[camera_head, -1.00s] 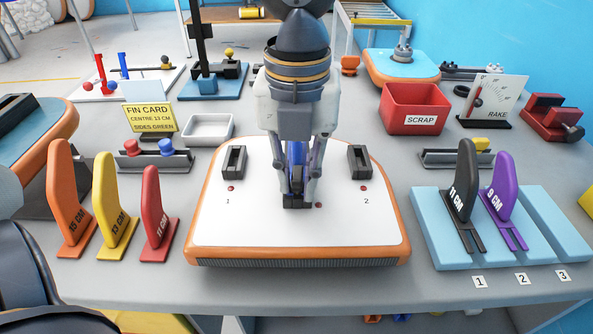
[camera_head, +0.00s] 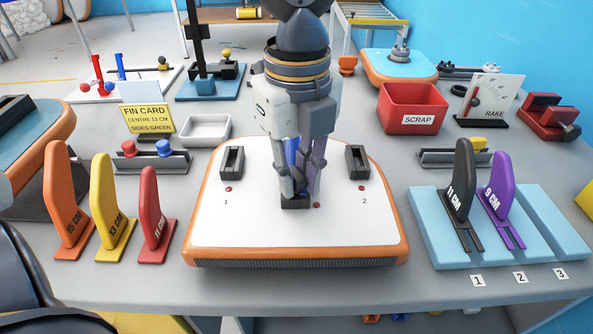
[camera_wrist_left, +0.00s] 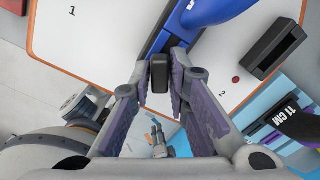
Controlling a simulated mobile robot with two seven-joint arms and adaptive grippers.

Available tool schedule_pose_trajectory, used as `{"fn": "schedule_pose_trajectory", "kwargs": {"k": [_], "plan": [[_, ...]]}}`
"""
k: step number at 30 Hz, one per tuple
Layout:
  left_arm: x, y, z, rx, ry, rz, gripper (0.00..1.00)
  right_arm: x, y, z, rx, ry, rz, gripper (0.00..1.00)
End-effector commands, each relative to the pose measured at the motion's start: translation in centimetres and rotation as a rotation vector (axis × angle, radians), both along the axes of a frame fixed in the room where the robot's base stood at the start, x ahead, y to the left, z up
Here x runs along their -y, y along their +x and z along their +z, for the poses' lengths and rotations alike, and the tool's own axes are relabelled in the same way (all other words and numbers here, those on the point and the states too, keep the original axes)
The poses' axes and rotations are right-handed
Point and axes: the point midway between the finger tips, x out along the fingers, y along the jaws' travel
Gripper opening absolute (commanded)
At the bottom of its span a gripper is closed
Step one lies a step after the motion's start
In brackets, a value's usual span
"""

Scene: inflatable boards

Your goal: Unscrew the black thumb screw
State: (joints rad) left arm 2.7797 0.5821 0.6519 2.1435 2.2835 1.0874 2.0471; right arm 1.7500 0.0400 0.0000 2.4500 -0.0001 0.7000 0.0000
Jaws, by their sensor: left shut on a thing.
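The black thumb screw (camera_wrist_left: 159,74) shows in the left wrist view as a small rounded black block between my left fingertips. My left gripper (camera_head: 301,192) points down over the middle of the white board with the orange edge (camera_head: 290,235) and is shut on the screw. In the head view the fingers hide the screw. A blue fin (camera_wrist_left: 210,12) stands in the centre fin box (camera_head: 296,203), just behind the gripper; it is mostly covered in the head view. My right gripper is not in view.
Black side boxes 1 (camera_head: 231,162) and 2 (camera_head: 357,162) flank the gripper. Orange (camera_head: 66,205), yellow (camera_head: 104,212) and red (camera_head: 151,220) fins stand left. Black (camera_head: 461,190) and purple (camera_head: 497,190) fins stand in a blue rack right. A red scrap bin (camera_head: 412,105) is behind.

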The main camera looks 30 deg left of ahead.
Motion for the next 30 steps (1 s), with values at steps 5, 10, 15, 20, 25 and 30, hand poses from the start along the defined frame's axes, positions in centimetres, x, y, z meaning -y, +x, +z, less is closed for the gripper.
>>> {"fn": "schedule_pose_trajectory", "kwargs": {"k": [5,10,15,20,25,30], "plan": [[-0.02,0.08,-0.19,-0.004,0.003,0.267,0.0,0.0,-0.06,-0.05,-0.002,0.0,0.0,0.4],[0.02,0.06,-0.24,-0.006,0.001,0.295,0.0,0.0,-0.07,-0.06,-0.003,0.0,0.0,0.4],[-0.03,0.14,-0.22,-0.005,0.005,0.455,0.0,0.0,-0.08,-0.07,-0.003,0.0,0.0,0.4],[0.0,0.17,-0.27,-0.007,0.003,0.598,0.0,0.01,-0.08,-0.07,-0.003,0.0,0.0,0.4],[0.0,0.17,-0.29,-0.007,0.003,0.614,0.0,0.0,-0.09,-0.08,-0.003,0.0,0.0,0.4],[-0.05,0.27,-0.31,-0.008,0.006,0.886,0.0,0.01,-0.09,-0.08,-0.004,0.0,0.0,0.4]]}}
